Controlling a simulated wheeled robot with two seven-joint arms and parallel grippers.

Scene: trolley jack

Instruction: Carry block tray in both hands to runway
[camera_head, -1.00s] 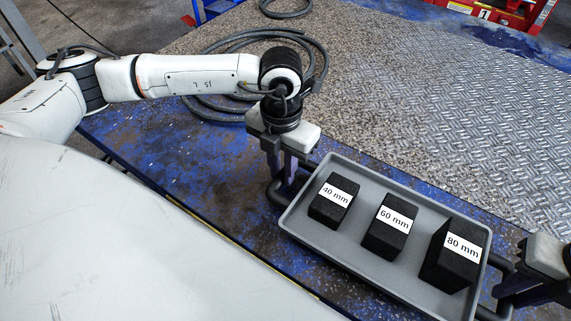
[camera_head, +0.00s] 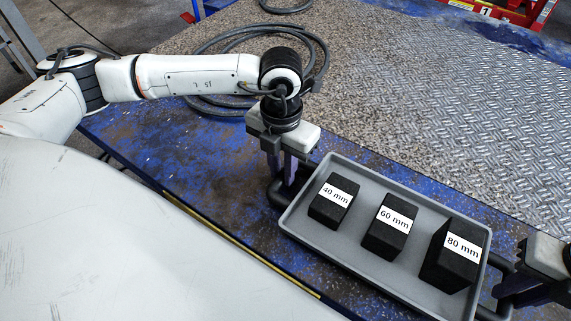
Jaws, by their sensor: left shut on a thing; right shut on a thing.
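The grey block tray (camera_head: 340,248) is at the lower right of the head view, with a black handle at each end. It carries three black blocks with white labels: 40 mm (camera_head: 329,212), 60 mm (camera_head: 386,240) and 80 mm (camera_head: 450,270). My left gripper (camera_head: 283,183) is shut on the tray's left handle. My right gripper (camera_head: 512,290), partly cut off by the right edge, is shut on the right handle. The tray appears roughly level; whether it touches the surface below cannot be told. I cannot identify the runway for certain.
A blue worn bench (camera_head: 200,165) lies under the tray, with a yellow-edged front. A metal tread-plate surface (camera_head: 460,110) stretches behind it. A coiled black hose (camera_head: 215,45) lies behind my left arm. Red equipment (camera_head: 500,10) stands at the far right.

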